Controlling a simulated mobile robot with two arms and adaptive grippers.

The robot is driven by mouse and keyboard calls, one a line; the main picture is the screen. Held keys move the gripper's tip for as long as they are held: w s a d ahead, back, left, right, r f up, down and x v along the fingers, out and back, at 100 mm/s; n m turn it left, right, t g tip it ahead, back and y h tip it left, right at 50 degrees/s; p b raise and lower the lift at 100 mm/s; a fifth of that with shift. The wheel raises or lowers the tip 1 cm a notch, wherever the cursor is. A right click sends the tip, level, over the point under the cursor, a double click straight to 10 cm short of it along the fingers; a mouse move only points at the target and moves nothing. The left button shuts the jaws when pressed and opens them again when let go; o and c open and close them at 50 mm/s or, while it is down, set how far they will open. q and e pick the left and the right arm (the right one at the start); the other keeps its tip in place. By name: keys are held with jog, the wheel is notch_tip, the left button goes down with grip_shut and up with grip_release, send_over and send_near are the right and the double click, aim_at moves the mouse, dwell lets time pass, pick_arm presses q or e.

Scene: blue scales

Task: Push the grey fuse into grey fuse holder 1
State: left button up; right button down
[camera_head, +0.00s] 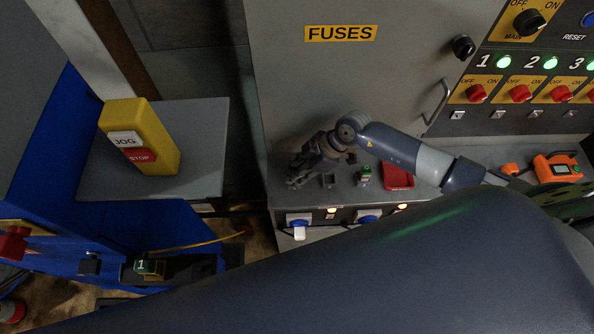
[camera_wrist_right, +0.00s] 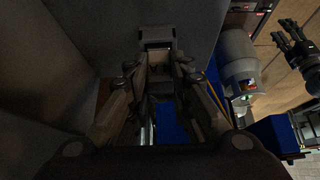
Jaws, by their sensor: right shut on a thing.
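My right gripper (camera_head: 298,174) is at the left end of the grey shelf, under the FUSES cabinet. In the right wrist view its fingers (camera_wrist_right: 158,66) are closed in on a small dark grey block, which I take to be the grey fuse (camera_wrist_right: 157,38). The fuse is hard to make out in the head view. My left gripper (camera_wrist_right: 298,44) shows at the right of the wrist view, fingers apart and empty.
A green-marked block (camera_head: 365,175) and a red tray (camera_head: 397,178) stand further right on the shelf. The cabinet door (camera_head: 350,75) rises behind. A yellow JOG/STOP box (camera_head: 140,137) stands on a separate grey top at left. My large arm link covers the lower right.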

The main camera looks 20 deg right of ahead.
jog(key=shift+p, duration=0.9)
dwell(0.6)
jog(key=shift+f, duration=0.5)
dwell(0.4)
jog(key=shift+s+f+b, duration=0.2)
jog(key=shift+f+b, duration=0.05)
jog(key=shift+b, duration=0.1)
